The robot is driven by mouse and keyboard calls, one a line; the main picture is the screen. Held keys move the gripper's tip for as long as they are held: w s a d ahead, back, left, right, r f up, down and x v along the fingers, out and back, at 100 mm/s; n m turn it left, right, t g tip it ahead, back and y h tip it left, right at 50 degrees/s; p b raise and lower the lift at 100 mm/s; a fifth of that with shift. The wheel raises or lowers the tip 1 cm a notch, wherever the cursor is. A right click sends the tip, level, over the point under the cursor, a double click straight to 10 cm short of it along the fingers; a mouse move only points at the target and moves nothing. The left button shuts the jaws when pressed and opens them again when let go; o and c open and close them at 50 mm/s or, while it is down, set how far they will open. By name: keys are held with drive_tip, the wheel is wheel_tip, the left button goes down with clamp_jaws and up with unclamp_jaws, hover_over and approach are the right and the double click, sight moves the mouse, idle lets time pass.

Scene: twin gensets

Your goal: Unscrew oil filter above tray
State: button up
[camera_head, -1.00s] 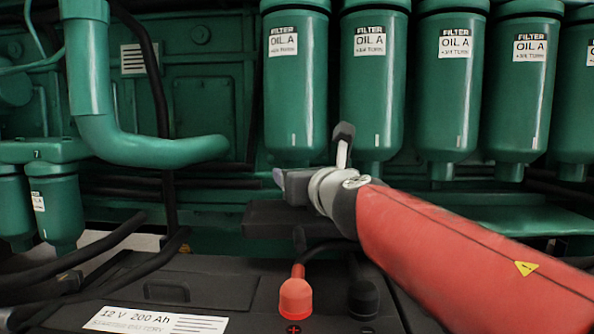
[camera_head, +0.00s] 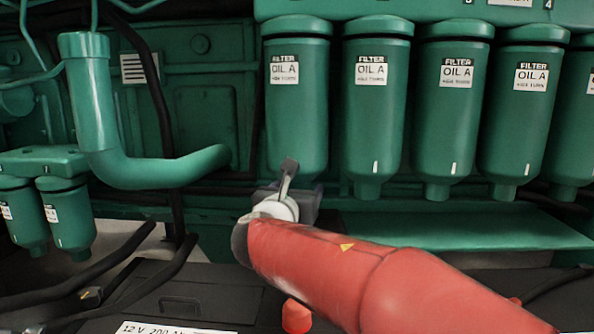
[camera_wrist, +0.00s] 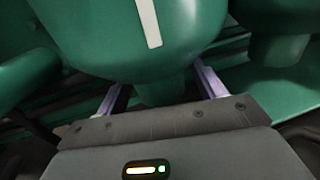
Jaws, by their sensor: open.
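A row of green oil filters labelled "OIL A" hangs in the head view. The leftmost big filter (camera_head: 297,115) is upright, with its lower end partly hidden by my gripper (camera_head: 290,188). In the wrist view a green filter (camera_wrist: 120,35) with a white mark fills the top. My gripper (camera_wrist: 160,88) is open, with one finger on each side of the filter's narrow lower end (camera_wrist: 160,92). I cannot tell whether the fingers touch it. A flat green surface (camera_head: 460,230) lies below the filters at the right; I cannot tell whether it is the tray.
A thick green pipe (camera_head: 100,120) bends toward the filters from the left. Smaller green filters (camera_head: 68,215) hang at the far left. Black cables (camera_head: 75,275) cross at lower left. A dark battery (camera_head: 190,305) with a red terminal cap (camera_head: 297,316) is below my arm.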

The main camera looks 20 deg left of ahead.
drive_tip(key=m+h+p, duration=0.1)
drive_tip(key=h, duration=0.1)
drive_tip(key=shift+a+r+m+h+p, duration=0.1)
drive_tip(key=shift+r+m+h+p, duration=0.05)
drive_tip(key=shift+m+h+p, duration=0.25)
drive_tip(key=shift+f, duration=0.2)
drive_tip(key=n+y+b, duration=0.2)
drive_tip(key=y+b, duration=0.1)
drive_tip(key=n+y+b, duration=0.1)
drive_tip(key=y+b, duration=0.1)
drive_tip(key=shift+d+f, duration=0.25)
drive_tip(key=n+g+y+b, duration=0.1)
drive_tip(key=n+y+b, duration=0.1)
drive_tip(key=y+b, duration=0.1)
drive_tip(key=shift+w+n+y+b, duration=0.1)
drive_tip(key=shift+n+y+b, duration=0.2)
drive_tip(key=shift+b, duration=0.15)
drive_tip(key=n+y+b, duration=0.1)
drive_tip(key=n+g+y+b, duration=0.1)
drive_tip(key=b, duration=0.1)
drive_tip(key=shift+r+g+y, duration=0.2)
drive_tip(key=shift+g+y, duration=0.1)
drive_tip(key=shift+y, duration=0.1)
drive_tip(key=shift+a+r+n+g+y+b, duration=0.1)
drive_tip(key=shift+r+n+g+y+b, duration=0.15)
drive_tip(key=shift+n+g+y+b, duration=0.35)
drive_tip(key=shift+r, duration=0.1)
